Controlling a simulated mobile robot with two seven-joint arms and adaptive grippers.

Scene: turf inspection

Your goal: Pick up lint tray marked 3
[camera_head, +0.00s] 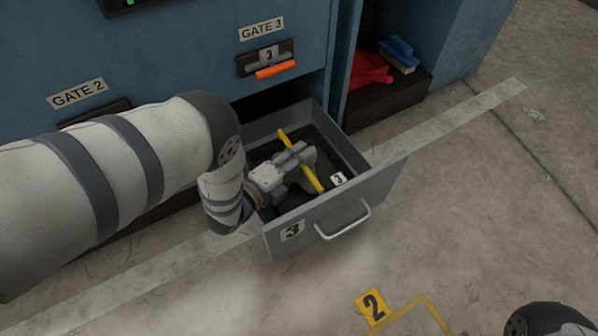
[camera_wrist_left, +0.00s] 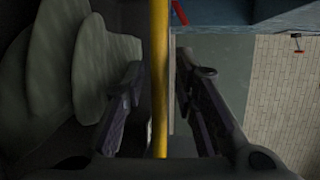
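The lint tray (camera_head: 338,160) is dark, with a yellow bar handle (camera_head: 313,176) across it and a small white label 3 (camera_head: 338,179). It sits inside a pulled-out grey drawer marked 3 (camera_head: 388,184). My left gripper (camera_head: 300,160) reaches down into the drawer at the handle and hides part of the tray. In the left wrist view, the yellow bar (camera_wrist_left: 159,70) runs between the two fingers of my left gripper (camera_wrist_left: 161,92), with a narrow gap visible on each side. Pale rounded lumps (camera_wrist_left: 100,60) lie left of the bar. My right gripper is not in view.
A blue cabinet (camera_head: 190,50) stands behind, with GATE 2 and GATE 3 labels and an orange handle (camera_head: 276,69). A blue brush (camera_head: 398,55) and red item (camera_head: 370,70) lie on a dark ledge.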

